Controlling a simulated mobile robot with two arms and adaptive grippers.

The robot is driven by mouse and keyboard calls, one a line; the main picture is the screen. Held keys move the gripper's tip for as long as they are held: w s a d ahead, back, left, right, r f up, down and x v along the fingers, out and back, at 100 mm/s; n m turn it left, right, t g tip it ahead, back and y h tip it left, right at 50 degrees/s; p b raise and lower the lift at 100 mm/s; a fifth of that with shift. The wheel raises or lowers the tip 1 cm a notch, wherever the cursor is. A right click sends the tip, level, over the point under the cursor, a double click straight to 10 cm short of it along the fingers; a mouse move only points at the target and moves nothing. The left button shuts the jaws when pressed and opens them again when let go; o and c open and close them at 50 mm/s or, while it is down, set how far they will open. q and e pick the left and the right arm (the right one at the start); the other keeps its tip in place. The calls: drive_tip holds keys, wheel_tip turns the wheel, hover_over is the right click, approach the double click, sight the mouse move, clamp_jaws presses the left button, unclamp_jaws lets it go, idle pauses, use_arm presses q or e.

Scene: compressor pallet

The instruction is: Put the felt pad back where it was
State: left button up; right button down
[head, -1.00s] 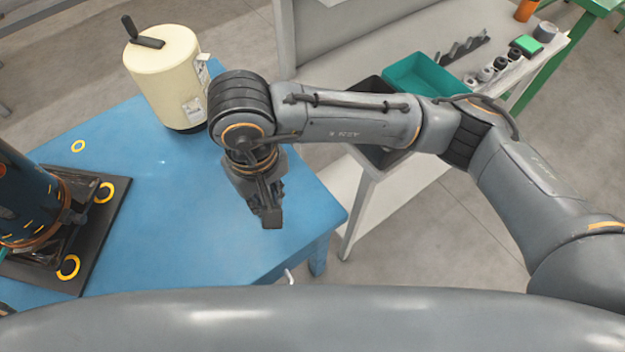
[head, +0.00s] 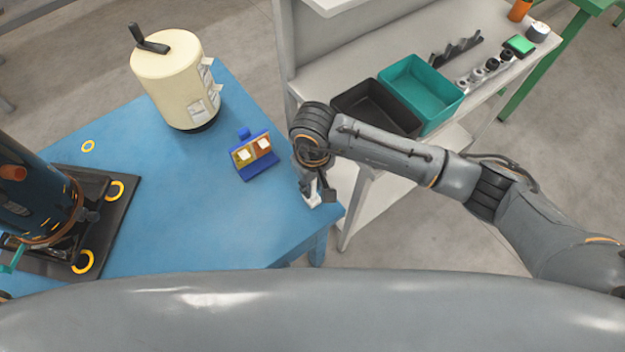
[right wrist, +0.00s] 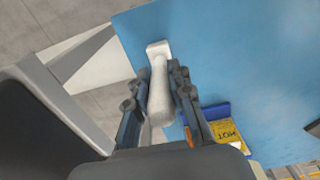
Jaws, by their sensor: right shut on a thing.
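My right gripper (head: 314,198) is over the near right corner of the blue table (head: 270,215). It is shut on a white piece with a narrow shaft and a wider end, between the fingers (right wrist: 161,85) in the right wrist view (right wrist: 158,52). Only a small part of this white piece shows in the head view (head: 311,200). I cannot tell whether it is the felt pad, and no other thing in view is clearly a felt pad. My left gripper is not in view.
A blue holder with orange-yellow faces (head: 253,155) stands left of my gripper. A cream canister (head: 175,80) stands behind it. A dark cylindrical unit (head: 35,195) sits on a black base with yellow rings at left. Black (head: 370,108) and teal (head: 420,85) bins stand on the shelf.

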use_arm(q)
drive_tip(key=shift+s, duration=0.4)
use_arm(e)
drive_tip(key=shift+f, duration=0.1)
drive_tip(key=c, duration=1.6)
unclamp_jaws()
drive_tip(key=shift+f, duration=0.1)
drive_tip(key=shift+c, duration=0.2)
drive_tip(key=o, duration=0.5)
drive_tip(key=shift+c, duration=0.2)
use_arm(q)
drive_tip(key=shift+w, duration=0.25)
use_arm(e)
drive_tip(key=shift+r, duration=0.3)
wheel_tip(320, 180, up, 12)
drive_tip(key=b, duration=0.2)
drive_tip(key=shift+f+b, duration=0.15)
drive_tip(key=shift+b, duration=0.2)
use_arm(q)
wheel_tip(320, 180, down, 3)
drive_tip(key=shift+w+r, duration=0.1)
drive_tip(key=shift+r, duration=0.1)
